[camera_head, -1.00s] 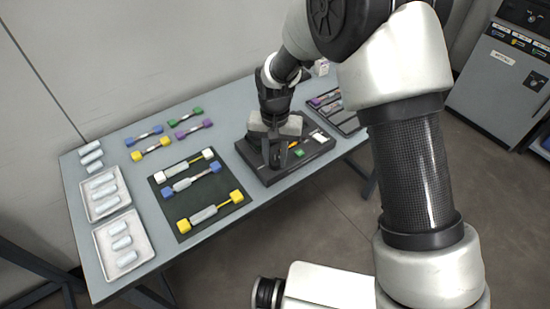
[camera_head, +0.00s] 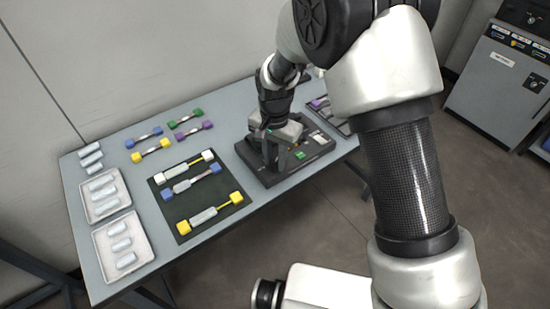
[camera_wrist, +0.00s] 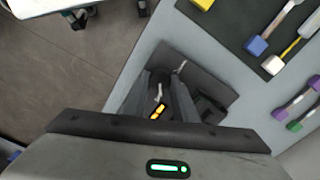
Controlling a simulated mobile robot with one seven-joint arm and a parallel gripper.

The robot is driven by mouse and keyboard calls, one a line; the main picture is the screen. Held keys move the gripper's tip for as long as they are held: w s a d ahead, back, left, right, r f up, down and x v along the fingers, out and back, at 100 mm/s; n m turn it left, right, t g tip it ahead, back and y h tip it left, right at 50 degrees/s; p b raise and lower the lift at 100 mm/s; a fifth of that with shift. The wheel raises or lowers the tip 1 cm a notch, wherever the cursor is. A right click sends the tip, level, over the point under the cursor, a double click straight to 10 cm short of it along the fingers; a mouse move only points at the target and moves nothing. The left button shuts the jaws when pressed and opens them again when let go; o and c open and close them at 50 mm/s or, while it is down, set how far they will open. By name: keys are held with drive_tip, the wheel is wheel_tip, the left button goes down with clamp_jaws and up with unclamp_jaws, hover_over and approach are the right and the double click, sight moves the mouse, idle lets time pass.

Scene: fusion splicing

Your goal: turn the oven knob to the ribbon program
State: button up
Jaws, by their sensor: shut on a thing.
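The oven (camera_head: 285,172) is a flat black unit on the grey table, with a green button (camera_head: 300,155) on its top. My gripper (camera_head: 271,157) points down over the left part of the oven. In the wrist view my gripper (camera_wrist: 160,84) has its two dark fingers closed in around the knob, which is mostly hidden between them. I cannot read the program that the knob points at.
A black mat (camera_head: 181,225) with several splice pieces lies left of the oven. Two white trays (camera_head: 148,251) with sleeves are at the table's left end. A dark tray (camera_head: 345,128) stands right of the oven. A grey cabinet (camera_head: 492,85) is at the far right.

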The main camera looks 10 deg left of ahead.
sight(275, 163)
drive_tip(key=o, duration=1)
drive_tip(key=shift+o, duration=0.2)
drive_tip(key=shift+r, duration=0.1)
wheel_tip(275, 163, up, 17)
drive_tip(key=p, duration=0.2)
drive_tip(key=shift+r, duration=0.2)
